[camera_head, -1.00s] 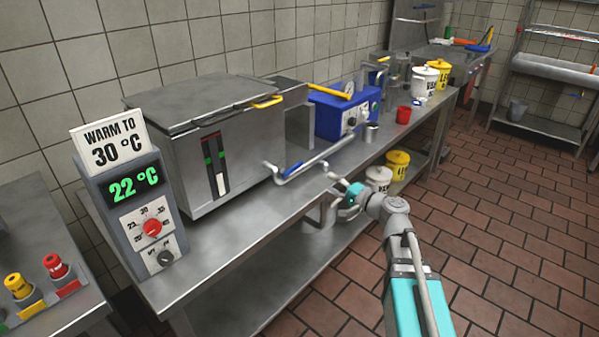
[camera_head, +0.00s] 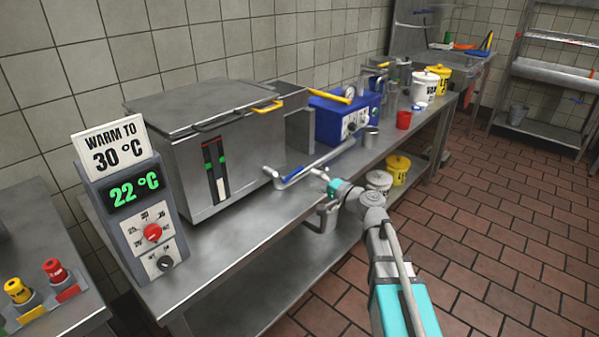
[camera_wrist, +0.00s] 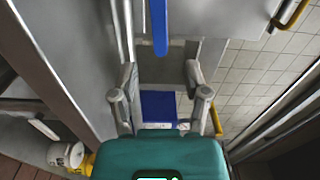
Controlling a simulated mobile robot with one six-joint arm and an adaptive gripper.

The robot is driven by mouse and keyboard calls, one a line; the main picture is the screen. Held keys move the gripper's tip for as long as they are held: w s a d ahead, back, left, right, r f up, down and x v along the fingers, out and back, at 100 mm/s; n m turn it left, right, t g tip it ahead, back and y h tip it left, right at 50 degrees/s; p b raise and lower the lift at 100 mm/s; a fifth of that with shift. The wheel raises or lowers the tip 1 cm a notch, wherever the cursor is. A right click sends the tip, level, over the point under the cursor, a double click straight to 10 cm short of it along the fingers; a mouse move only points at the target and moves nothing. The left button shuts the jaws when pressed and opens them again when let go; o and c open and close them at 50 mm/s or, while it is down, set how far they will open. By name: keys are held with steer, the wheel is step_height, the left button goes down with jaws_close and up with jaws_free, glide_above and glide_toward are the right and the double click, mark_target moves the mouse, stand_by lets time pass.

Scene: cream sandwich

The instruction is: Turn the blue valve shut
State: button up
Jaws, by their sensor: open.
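The blue valve handle (camera_head: 294,174) is a short blue lever on the grey pipe (camera_head: 325,156) in front of the steel tank (camera_head: 215,140). In the wrist view the blue handle (camera_wrist: 160,27) is a narrow bar at top centre, in line with the gap between my fingers. My gripper (camera_wrist: 160,75) is open and empty, its two fingers spread wide. In the head view my gripper (camera_head: 321,174) is just right of the handle, over the bench front. The handle looks apart from the fingers. Contact is too small to tell in the head view.
A control box (camera_head: 145,215) reading 22 °C, with a "WARM TO 30 °C" sign, stands at the left. A blue machine (camera_head: 342,115), a metal cup (camera_head: 370,137) and a red cup (camera_head: 403,120) stand farther along the bench. The floor to the right is free.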

mark_target(298, 172)
steer(key=x, duration=0.7)
steer(key=shift+w+a, duration=0.1)
